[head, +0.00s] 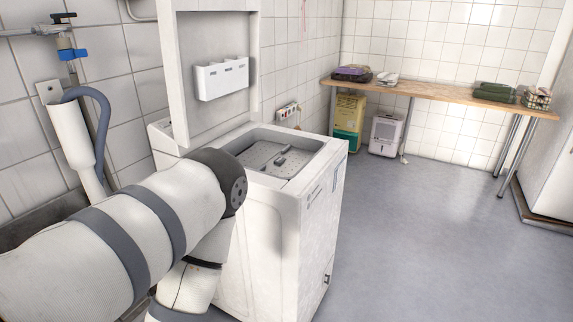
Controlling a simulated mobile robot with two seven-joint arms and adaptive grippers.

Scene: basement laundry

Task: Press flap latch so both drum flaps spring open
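A white top-loading washing machine (268,246) stands left of centre with its lid (248,62) raised upright. In its top opening lies the grey perforated drum (258,160), its flaps looking closed. A small darker piece, which looks like the flap latch (281,160), sits at the middle of the drum. My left arm comes in from the left, bends in front of the machine's near left corner and runs down out of the picture, hiding part of the machine. Neither my left nor my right gripper shows.
A detergent dispenser (221,78) is on the inside of the raised lid. A wooden bench (440,93) stands at the back. The grey floor (430,220) to the right is clear.

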